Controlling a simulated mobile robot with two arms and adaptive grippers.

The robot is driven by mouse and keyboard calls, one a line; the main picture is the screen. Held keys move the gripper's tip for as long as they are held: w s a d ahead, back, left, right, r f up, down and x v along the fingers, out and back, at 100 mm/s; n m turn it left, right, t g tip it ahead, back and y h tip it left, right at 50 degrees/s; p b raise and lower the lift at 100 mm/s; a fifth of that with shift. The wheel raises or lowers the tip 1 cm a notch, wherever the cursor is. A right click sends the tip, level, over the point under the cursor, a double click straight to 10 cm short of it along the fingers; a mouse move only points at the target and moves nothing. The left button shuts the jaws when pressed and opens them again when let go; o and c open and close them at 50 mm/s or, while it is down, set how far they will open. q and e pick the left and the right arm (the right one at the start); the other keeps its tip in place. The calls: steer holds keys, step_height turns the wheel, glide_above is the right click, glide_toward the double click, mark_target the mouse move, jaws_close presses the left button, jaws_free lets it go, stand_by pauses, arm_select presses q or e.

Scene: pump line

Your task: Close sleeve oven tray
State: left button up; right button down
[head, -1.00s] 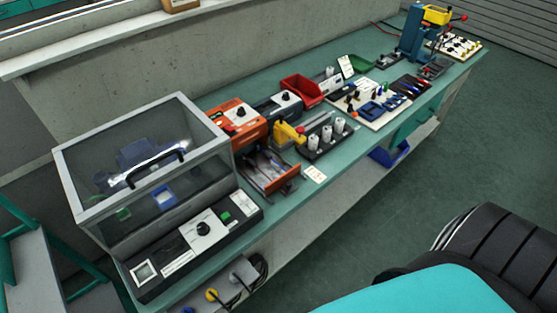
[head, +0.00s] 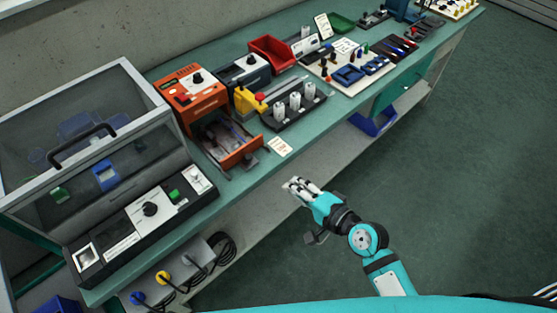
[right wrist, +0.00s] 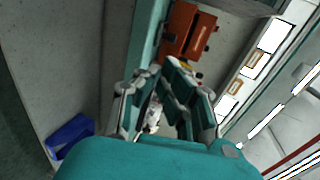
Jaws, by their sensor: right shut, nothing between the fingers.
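The orange sleeve oven (head: 190,97) stands on the green bench, with a black knob on its top face. Its tray (head: 243,157) is out toward the bench's front edge, with an orange front panel and a see-through area behind it. My right gripper (head: 297,185) is shut and empty, out in front of the bench edge, to the right of and nearer than the tray, apart from it. In the right wrist view the fingers (right wrist: 158,78) point toward the bench, and an orange body (right wrist: 186,31) shows beyond them. My left gripper is not in view.
A clear-lidded case (head: 85,115) stands left of the oven. A yellow-handled tool (head: 248,101) and a black rack of white cylinders (head: 294,106) stand close right of the tray. A white card (head: 279,146) lies beside it.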

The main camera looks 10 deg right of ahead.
mark_target(262, 170)
steer(key=x, duration=0.8)
steer(key=r+p+x, duration=0.1)
steer(key=x, duration=0.3)
steer(key=shift+w+a+f, duration=0.1)
steer(key=shift+w+a, duration=0.05)
steer(key=shift+a, duration=0.1)
steer(key=shift+w+a, duration=0.2)
steer(key=shift+w, duration=0.05)
steer(key=shift+w+f, duration=0.1)
steer(key=shift+w, duration=0.05)
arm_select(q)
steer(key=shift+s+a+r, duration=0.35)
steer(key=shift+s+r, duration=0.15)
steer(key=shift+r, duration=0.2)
arm_select(e)
steer(key=shift+a, duration=0.1)
